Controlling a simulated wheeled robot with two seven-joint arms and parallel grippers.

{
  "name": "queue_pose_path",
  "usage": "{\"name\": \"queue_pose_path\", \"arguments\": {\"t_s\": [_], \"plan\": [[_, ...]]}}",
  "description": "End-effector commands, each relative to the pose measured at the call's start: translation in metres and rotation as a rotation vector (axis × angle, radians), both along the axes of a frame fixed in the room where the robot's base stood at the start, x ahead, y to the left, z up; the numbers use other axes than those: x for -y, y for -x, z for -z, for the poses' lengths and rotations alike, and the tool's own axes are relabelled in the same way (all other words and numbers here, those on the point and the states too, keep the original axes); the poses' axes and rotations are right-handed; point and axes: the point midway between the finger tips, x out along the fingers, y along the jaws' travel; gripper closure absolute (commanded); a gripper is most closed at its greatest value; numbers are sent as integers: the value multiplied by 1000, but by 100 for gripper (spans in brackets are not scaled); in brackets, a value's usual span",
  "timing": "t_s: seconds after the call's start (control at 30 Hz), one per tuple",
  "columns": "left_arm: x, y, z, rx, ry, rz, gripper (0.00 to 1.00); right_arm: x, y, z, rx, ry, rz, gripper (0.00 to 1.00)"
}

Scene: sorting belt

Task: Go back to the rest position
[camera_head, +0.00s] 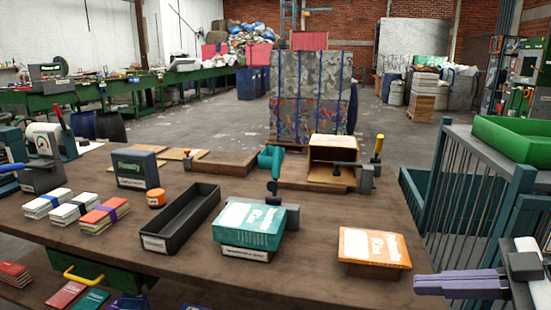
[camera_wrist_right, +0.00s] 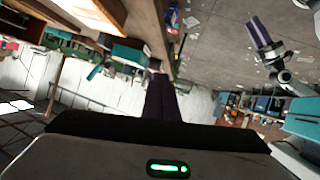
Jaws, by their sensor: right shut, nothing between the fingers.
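My right gripper (camera_head: 420,284) is at the lower right of the head view, with purple fingers shut and nothing between them. It hangs beside the table's right edge, clear of the orange box. In the right wrist view its dark fingers (camera_wrist_right: 158,80) point away from the camera, close together. My left gripper is not visible in the head view. A purple-fingered gripper on a pale arm, my left one (camera_wrist_right: 256,25), shows at the upper right of the right wrist view; its finger gap is too small to tell.
The brown table (camera_head: 200,255) holds a teal box (camera_head: 248,222), an orange box (camera_head: 372,248), a black tray (camera_head: 182,218) and several bundled card stacks (camera_head: 103,216). A railing (camera_head: 470,190) and a green bin (camera_head: 512,137) stand at the right.

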Motion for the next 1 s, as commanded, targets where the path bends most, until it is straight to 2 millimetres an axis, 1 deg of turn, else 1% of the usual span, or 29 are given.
{"name": "queue_pose_path", "arguments": {"t_s": [0.03,0.07,0.17,0.23,0.27,0.3,0.37,0.4,0.47,0.5,0.57,0.6,0.67,0.7,0.77,0.8,0.9,1.0], "plan": [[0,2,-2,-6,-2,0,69,9,-5,9,33,-71,68,100],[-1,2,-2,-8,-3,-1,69,15,-9,16,56,-101,111,100],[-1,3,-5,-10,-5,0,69,35,-17,45,115,-173,265,100],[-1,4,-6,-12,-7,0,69,48,-17,72,135,-200,382,100],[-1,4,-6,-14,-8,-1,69,53,-16,85,136,-206,432,100],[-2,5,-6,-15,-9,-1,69,58,-13,103,134,-210,498,100],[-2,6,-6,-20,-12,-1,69,64,-5,132,118,-207,595,100],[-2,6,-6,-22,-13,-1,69,65,2,153,99,-200,655,100],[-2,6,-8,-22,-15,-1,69,64,15,184,60,-179,739,100],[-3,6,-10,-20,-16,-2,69,60,25,205,27,-163,789,100],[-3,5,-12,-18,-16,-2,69,49,44,236,-36,-134,854,100],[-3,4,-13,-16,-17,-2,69,39,57,256,-83,-114,888,100],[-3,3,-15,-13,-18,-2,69,19,78,282,-159,-84,926,100],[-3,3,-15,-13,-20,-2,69,4,92,297,-208,-65,941,100],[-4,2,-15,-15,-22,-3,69,-19,111,316,-281,-40,951,100],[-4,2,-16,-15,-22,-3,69,-34,122,325,-323,-27,952,100],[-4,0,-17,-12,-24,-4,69,-66,143,339,-406,-5,940,100],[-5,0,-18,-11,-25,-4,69,-86,154,345,-450,7,926,100]]}}
